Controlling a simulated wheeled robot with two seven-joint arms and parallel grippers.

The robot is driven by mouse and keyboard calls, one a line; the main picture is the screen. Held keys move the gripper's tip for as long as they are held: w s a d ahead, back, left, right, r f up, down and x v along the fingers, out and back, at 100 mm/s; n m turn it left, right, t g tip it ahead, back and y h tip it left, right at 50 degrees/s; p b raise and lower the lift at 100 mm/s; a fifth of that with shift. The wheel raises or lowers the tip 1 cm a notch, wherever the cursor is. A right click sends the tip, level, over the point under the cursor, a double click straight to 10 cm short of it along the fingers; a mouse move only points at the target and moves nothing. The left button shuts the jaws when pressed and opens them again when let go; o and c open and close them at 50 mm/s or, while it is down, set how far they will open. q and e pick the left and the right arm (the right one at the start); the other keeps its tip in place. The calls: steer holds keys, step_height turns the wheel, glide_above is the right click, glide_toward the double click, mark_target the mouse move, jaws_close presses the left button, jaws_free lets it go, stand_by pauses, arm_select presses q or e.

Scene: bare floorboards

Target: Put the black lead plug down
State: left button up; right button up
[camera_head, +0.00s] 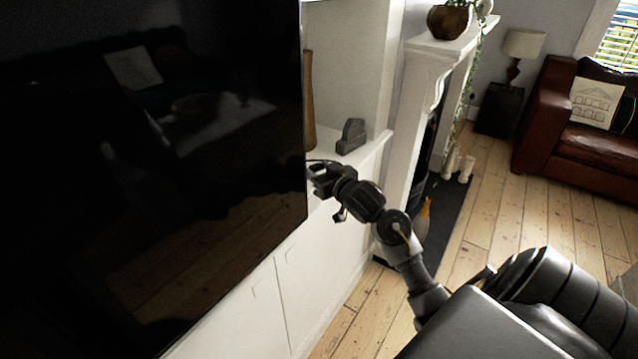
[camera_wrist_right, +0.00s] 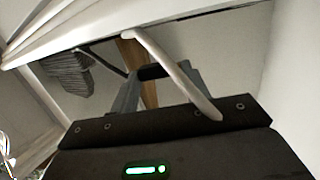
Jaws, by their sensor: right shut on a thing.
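The black lead plug (camera_wrist_right: 152,72) shows in the right wrist view as a small dark piece between the fingertips. My right gripper (camera_wrist_right: 158,76) is shut on it. A pale lead (camera_wrist_right: 180,72) curves down in front of the fingers, and a thinner dark strand runs to their left. In the head view my right gripper (camera_head: 322,177) is at the front edge of the white cabinet top, beside the right edge of the black screen. The plug cannot be made out clearly there. My left gripper is not in view.
The large black screen (camera_head: 150,170) fills the left. A grey ornament (camera_head: 351,137) and a tall brown vase (camera_head: 309,100) stand on the white cabinet (camera_head: 315,250). A fireplace (camera_head: 425,95) is to the right. Floorboards (camera_head: 495,205) are open before the red sofa (camera_head: 550,130).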

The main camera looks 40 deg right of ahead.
steer(key=shift+f, duration=2)
steer(key=shift+f, duration=0.2)
steer(key=o, duration=0.9)
steer(key=shift+o, duration=0.2)
steer(key=shift+r, duration=0.2)
steer(key=v, duration=1.2)
